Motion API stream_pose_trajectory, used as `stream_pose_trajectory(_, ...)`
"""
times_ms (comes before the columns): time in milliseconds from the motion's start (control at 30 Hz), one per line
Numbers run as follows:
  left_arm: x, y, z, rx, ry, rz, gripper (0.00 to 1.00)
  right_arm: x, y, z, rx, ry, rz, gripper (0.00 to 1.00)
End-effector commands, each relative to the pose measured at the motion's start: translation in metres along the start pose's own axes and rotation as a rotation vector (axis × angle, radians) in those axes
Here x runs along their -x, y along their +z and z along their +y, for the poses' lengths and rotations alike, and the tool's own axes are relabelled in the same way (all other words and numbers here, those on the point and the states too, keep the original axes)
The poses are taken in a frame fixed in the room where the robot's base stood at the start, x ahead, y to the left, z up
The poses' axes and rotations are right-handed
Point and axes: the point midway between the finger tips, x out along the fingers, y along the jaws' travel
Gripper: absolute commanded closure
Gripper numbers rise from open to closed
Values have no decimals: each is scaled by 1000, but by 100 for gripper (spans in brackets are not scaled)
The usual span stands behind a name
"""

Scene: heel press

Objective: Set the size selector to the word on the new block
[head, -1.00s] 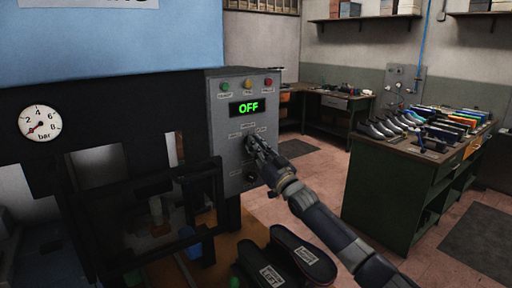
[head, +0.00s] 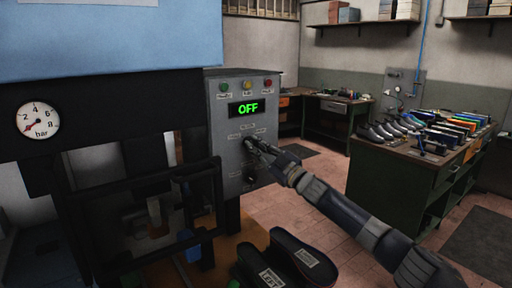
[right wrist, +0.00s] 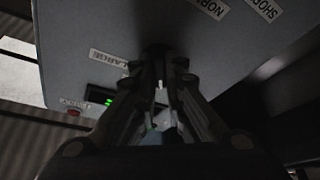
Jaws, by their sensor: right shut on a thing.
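The grey control box (head: 229,165) of the press carries the size selector, a small dark knob (head: 248,143) below the green OFF display (head: 244,109). My right gripper (head: 257,145) is at this knob. In the right wrist view, my right gripper (right wrist: 160,88) is shut on the knob (right wrist: 155,51). Labels around it read LARGE (right wrist: 109,59), NORMAL (right wrist: 209,8) and SHORT (right wrist: 263,8), the last two partly cut off. The knob's pointer is hidden by the fingers. I cannot make out a word on a new block. My left gripper is not in view.
The press's black guard frame (head: 150,225) stands left of the box, under a pressure gauge (head: 38,120). A green bench (head: 400,185) with shoes and coloured items stands at the right.

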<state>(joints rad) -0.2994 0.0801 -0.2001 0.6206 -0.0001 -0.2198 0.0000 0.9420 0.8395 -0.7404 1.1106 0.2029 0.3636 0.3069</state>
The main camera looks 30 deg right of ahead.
Motion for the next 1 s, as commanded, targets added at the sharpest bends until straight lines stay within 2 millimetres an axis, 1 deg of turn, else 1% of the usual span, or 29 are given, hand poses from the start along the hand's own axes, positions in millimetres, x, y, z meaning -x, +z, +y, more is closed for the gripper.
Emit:
stream_pose_trajectory(33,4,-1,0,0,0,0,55,0,0,2,34,-12,-4,100)
stream_pose_trajectory(200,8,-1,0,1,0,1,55,0,0,2,121,-49,-4,100)
stream_pose_trajectory(400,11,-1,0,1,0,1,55,0,0,2,184,-75,-3,100)
stream_pose_trajectory(967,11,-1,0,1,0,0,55,0,1,1,211,-86,-3,100)
stream_pose_trajectory(1000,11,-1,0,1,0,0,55,0,1,1,212,-86,-3,80)
